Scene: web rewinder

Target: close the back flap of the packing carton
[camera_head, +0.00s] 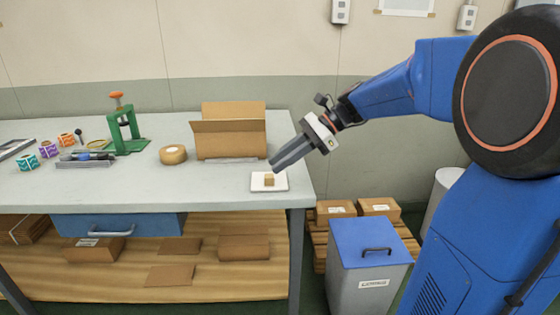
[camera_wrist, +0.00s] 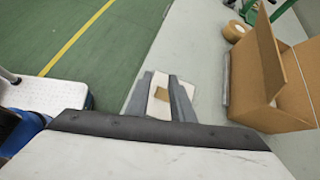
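The packing carton (camera_head: 230,146) stands open on the grey bench, near its right end. Its back flap (camera_head: 234,110) stands up at the rear, and a front flap (camera_head: 228,126) tilts outward toward me. The carton also shows at the right of the wrist view (camera_wrist: 286,112), with a raised flap (camera_wrist: 268,58). My gripper (camera_head: 273,163) points down and left, just right of the carton and apart from it. In the wrist view my gripper (camera_wrist: 161,78) is open, with a clear gap between its fingers and nothing held.
A white pad (camera_head: 257,187) with a small brown block (camera_head: 269,179) lies below my fingertips. A tape roll (camera_head: 173,154) and a green press (camera_head: 125,130) stand left of the carton. A wall rises behind the bench. A blue-lidded bin (camera_head: 370,240) stands right of it.

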